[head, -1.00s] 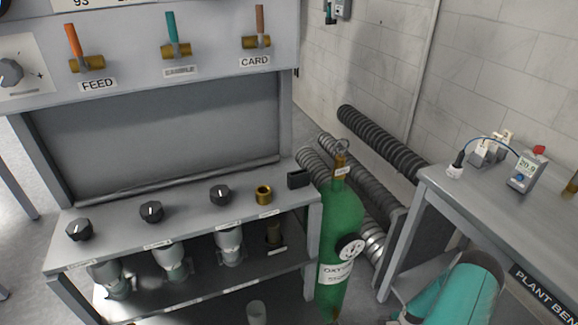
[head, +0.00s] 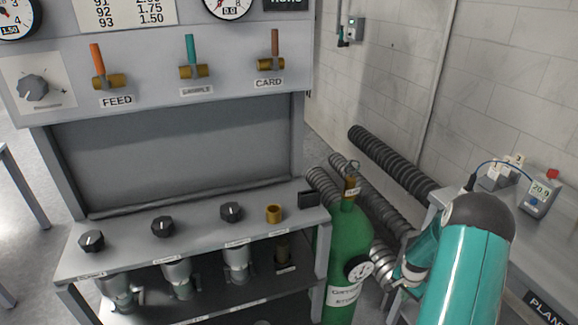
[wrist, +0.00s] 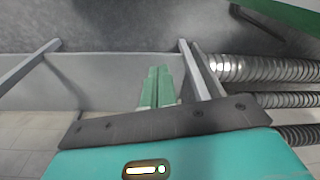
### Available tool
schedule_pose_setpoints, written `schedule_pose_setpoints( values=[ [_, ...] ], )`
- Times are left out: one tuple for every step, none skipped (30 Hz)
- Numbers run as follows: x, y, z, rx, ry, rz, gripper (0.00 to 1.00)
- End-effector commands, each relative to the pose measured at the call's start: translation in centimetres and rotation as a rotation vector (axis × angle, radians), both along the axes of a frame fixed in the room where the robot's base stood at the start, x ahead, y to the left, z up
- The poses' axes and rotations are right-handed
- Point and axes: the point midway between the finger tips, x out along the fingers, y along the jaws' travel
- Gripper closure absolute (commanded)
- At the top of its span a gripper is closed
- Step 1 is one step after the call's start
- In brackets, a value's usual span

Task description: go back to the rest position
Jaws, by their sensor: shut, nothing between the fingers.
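My gripper (wrist: 156,88) shows in the wrist view with its two green fingers together and nothing between them. It points toward a grey frame and the floor, apart from any object I can make out. In the head view my teal arm is raised at the lower right, in front of the plant bench. The fingers cannot be made out in the head view.
The grey washer panel (head: 185,150) with labelled valves and several black knobs stands at left. A green oxygen cylinder (head: 347,250) stands right of it. Ribbed hoses (head: 392,165) run behind. The plant bench (head: 550,232) at right holds a small meter (head: 541,195).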

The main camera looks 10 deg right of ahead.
Motion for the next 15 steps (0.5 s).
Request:
schedule_pose_setpoints(
  values=[
    [1.0, 0.8, 2.9, -0.021, -0.006, 0.044, 1.0],
    [1.4, 1.4, 4.4, -0.03, -0.008, 0.068, 1.0],
    [1.8, 2.1, 6.3, -0.041, -0.009, 0.099, 1.0],
    [2.2, 2.7, 7.7, -0.05, -0.012, 0.123, 1.0],
    [2.5, 3.3, 9.1, -0.059, -0.014, 0.146, 1.0],
    [2.8, 4.2, 10.9, -0.07, -0.016, 0.175, 1.0],
    [3.0, 4.9, 12.2, -0.077, -0.017, 0.198, 1.0],
    [3.2, 5.6, 13.6, -0.085, -0.021, 0.223, 1.0],
    [3.3, 6.6, 15.3, -0.095, -0.024, 0.252, 1.0],
    [3.5, 7.4, 16.6, -0.103, -0.028, 0.276, 1.0],
    [3.5, 8.2, 17.9, -0.109, -0.031, 0.298, 1.0],
    [3.5, 9.3, 19.5, -0.119, -0.035, 0.328, 1.0],
    [3.4, 10.1, 20.7, -0.125, -0.039, 0.351, 1.0],
    [3.4, 11.0, 21.9, -0.131, -0.043, 0.373, 1.0],
    [3.2, 12.1, 23.5, -0.14, -0.048, 0.404, 1.0]
  ],
)
